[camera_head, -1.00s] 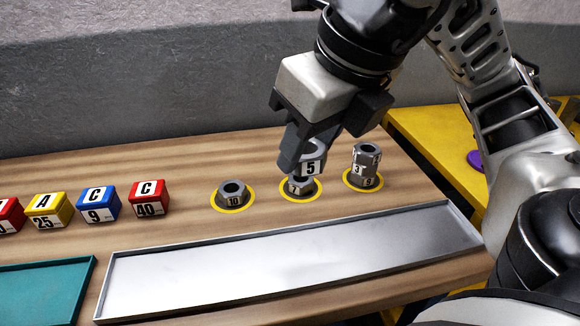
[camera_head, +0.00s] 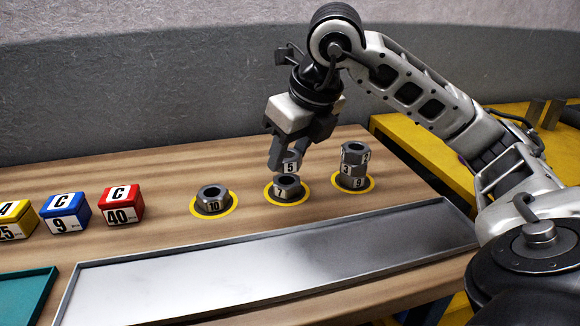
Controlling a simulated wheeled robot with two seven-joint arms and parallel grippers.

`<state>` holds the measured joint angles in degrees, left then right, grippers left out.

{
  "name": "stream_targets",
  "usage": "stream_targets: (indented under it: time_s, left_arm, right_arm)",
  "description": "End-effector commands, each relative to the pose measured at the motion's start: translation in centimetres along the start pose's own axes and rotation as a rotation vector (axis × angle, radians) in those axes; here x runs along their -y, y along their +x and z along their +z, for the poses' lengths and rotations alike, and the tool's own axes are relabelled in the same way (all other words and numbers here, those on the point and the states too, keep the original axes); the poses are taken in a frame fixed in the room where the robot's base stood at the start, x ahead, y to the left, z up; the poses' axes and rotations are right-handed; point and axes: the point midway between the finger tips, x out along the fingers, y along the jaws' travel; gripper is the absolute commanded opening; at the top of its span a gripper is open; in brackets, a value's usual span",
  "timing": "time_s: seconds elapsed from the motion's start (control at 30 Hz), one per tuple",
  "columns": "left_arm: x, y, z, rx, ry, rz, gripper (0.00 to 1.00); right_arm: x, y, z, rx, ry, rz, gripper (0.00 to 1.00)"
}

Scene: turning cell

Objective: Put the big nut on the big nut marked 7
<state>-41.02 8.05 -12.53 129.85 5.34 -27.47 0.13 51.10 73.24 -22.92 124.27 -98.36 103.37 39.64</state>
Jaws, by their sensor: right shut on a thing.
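My right gripper (camera_head: 290,160) is shut on a grey hex nut marked 5 (camera_head: 291,167). It holds this nut upright, just above a grey nut (camera_head: 287,190) on the middle yellow ring; I cannot tell whether the two touch. The lower nut's mark is small and reads like 1 or 7. A nut marked 10 (camera_head: 212,205) sits alone on the left ring. Several nuts are stacked on the right ring, with a 3 (camera_head: 347,171) above a 9 (camera_head: 357,183). My left gripper is not in view.
A long shallow metal tray (camera_head: 200,292) lies in front of the rings. Red (camera_head: 122,205), blue (camera_head: 66,212) and yellow (camera_head: 12,222) boxes stand at left, behind a teal tray (camera_head: 22,292). A yellow table (camera_head: 425,150) is at right. Bare wood surrounds the rings.

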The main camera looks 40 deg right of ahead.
Motion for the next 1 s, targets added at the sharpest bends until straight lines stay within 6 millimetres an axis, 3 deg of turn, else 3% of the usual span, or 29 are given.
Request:
stream_targets:
  time_s: [0.03, 0.13, 0.57, 0.6, 0.63, 1.0]
  left_arm:
    - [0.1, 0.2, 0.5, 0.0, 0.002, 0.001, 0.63]
    - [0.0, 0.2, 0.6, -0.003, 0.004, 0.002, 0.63]
    - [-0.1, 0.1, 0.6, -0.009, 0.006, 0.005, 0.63]
    - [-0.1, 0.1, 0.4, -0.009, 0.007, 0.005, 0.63]
    - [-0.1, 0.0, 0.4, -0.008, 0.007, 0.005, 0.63]
    - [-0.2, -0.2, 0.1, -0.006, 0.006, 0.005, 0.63]
  right_arm:
    - [0.0, 1.1, -0.6, -0.004, -0.001, -0.003, 0.13]
    - [-0.1, 2.0, -0.9, -0.001, -0.002, -0.002, 0.13]
    - [-0.1, 2.5, -1.1, 0.001, -0.002, 0.0, 0.13]
    - [-0.1, 2.4, -1.1, -0.001, -0.002, 0.0, 0.53]
    - [-0.1, 2.4, -1.1, -0.001, -0.002, 0.0, 0.61]
    - [-0.1, 1.8, -0.9, -0.001, -0.002, 0.0, 0.63]
